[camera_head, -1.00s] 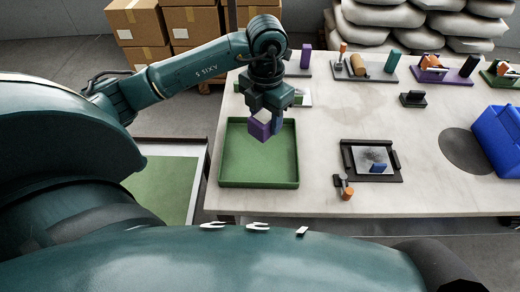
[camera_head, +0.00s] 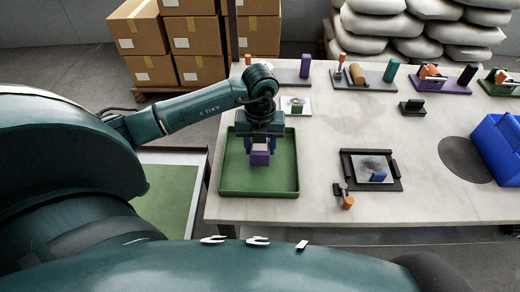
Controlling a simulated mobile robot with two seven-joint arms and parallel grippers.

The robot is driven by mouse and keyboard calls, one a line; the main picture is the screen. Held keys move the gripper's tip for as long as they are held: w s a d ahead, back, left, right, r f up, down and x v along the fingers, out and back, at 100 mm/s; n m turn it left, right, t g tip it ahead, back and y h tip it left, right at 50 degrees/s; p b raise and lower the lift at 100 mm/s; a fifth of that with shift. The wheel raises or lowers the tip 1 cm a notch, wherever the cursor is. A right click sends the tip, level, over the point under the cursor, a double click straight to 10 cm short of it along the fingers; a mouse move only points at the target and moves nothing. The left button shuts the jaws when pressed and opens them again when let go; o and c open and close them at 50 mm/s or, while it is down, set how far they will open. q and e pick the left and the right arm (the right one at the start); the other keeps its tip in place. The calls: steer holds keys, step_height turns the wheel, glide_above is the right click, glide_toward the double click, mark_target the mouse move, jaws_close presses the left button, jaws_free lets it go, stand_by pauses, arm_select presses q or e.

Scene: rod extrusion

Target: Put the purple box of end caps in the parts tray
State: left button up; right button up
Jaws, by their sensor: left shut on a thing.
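The purple box (camera_head: 260,158) with a pale top is in my left gripper (camera_head: 261,146), whose fingers are shut on its sides. Both are over the middle of the green parts tray (camera_head: 232,183) on the left part of the table. The box looks upright and low in the tray; I cannot tell whether it touches the tray floor. The rest of the visible tray is empty. My right gripper is not in view.
The pale table (camera_head: 323,135) holds a black-framed plate (camera_head: 371,171) right of the tray, with an orange-ended tool (camera_head: 346,199) beside it. A blue bin (camera_head: 499,143) stands at the right edge. Several fixtures line the back, including a purple block (camera_head: 305,65).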

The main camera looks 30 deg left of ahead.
arm_select(q)
step_height(320, 180, down, 2)
steer(key=shift+f, duration=0.15)
steer(key=shift+f, duration=0.2)
steer(key=o, duration=1)
steer(key=shift+r, duration=0.1)
